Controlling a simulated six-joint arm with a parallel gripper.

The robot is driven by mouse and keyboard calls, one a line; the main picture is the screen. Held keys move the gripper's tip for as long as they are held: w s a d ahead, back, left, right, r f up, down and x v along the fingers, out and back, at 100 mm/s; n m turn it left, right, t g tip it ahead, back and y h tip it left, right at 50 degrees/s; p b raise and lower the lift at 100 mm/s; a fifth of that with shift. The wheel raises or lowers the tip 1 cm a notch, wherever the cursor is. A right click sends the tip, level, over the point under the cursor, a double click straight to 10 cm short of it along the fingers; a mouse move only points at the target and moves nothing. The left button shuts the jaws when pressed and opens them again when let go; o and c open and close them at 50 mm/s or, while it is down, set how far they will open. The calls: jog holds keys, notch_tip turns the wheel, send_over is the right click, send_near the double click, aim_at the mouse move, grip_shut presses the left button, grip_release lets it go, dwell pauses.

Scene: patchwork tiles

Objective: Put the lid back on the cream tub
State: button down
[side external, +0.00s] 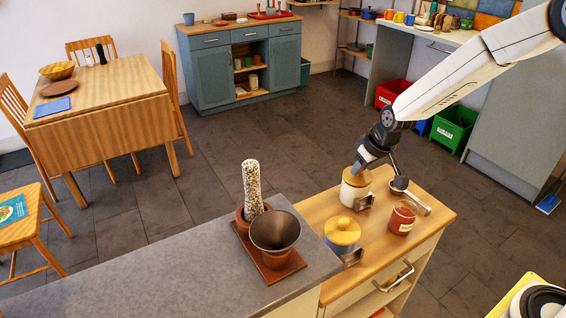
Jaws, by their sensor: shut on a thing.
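The cream tub (352,195) stands upright on the wooden worktop at the right. A round wooden lid (358,179) is at its mouth, roughly level. I cannot tell whether it is fully seated or slightly above the rim. My gripper (360,168) is directly over the tub and shut on the lid at its top. The fingertips and the lid's grip are small and partly hidden.
A blue tub with a yellow lid (342,233) stands in front of the cream tub.

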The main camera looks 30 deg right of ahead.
grip_release()
dwell(0.4)
jog(key=shift+r, duration=0.15)
jog(key=shift+r, duration=3.4)
grip_shut()
